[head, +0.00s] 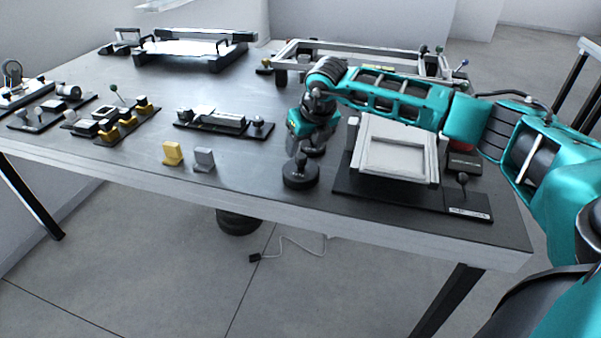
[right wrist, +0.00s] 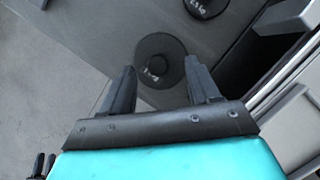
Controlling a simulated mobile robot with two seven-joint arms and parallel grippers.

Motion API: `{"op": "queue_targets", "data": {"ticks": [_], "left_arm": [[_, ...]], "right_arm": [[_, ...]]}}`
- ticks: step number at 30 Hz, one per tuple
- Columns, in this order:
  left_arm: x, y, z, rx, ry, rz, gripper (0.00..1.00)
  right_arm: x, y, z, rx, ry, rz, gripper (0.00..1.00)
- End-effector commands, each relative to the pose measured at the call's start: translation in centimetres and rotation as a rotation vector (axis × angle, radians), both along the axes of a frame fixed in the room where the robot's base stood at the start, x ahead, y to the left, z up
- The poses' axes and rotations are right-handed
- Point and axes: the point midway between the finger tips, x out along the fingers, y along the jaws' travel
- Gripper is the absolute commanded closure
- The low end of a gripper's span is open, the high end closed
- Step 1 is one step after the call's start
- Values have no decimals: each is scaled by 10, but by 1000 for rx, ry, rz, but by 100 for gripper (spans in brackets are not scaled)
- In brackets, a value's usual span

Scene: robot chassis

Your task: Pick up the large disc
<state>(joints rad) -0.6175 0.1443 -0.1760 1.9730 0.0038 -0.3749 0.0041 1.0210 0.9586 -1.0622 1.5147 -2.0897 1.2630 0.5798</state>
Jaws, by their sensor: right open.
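The large disc (head: 300,175) is a round black weight with a raised knob, lying flat near the table's front edge. It also shows in the right wrist view (right wrist: 152,47), with a white label. My right gripper (head: 301,149) points down just above it, open and empty. In the right wrist view the fingers (right wrist: 160,70) are spread on either side of the disc, and they look apart from it. A second, smaller-looking black disc (right wrist: 206,4) lies behind, partly hidden by my gripper in the head view. My left gripper is not in view.
A black base with a grey frame (head: 398,185) stands just right of the disc. A yellow block (head: 172,153) and a grey block (head: 204,160) stand to its left. A fixture with a grey bar (head: 222,121) lies behind them. The table's front edge (head: 230,198) is close.

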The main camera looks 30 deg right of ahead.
Motion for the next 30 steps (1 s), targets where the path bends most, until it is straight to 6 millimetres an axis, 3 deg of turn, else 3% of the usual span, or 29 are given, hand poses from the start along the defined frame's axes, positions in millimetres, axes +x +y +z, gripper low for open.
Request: {"op": "queue_targets", "data": {"ticks": [9,18,30], "left_arm": [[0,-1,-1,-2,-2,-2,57],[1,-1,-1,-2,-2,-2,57],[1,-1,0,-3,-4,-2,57]], "right_arm": [[11,3,-43,1,2,-1,39],[13,3,-48,1,0,1,39],[13,3,-47,1,0,0,76]]}}
